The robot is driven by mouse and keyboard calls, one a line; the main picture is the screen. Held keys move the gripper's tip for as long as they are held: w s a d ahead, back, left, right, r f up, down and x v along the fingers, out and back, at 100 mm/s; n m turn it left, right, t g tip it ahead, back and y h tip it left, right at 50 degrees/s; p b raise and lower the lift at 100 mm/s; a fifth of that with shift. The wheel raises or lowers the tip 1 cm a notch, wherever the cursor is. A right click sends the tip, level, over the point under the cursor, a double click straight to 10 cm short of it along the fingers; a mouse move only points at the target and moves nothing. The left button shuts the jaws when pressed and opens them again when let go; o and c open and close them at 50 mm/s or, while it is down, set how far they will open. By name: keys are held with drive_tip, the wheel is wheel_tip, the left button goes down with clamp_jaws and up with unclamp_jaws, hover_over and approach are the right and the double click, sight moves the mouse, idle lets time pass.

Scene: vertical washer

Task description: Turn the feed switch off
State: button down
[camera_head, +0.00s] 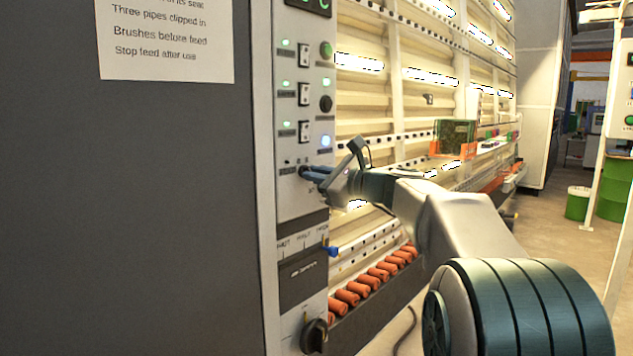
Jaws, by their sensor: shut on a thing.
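The feed switch is on the narrow light-grey control panel (290,210), below three rows of rocker switches with lit green lamps. My gripper (308,172) reaches in from the right and is shut on the switch at the panel face. The blue-grey fingers hide nearly all of the switch, so its pointer and setting cannot be read. Small dial marks show just above the fingers, and a small label and a dark lamp sit to their left.
A slider with a blue tab (332,251) is below my gripper, and a black rotary knob (314,336) is lower down. To the right are the washer's lit rails and orange rollers (372,278). A glass plate (455,138) stands in the machine. A dark cabinet (130,220) fills the left.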

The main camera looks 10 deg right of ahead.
idle(0.4)
drive_tip(key=c, duration=1.5)
unclamp_jaws()
drive_tip(key=b+v, duration=0.1)
drive_tip(key=v, duration=1.3)
drive_tip(key=shift+b, duration=0.35)
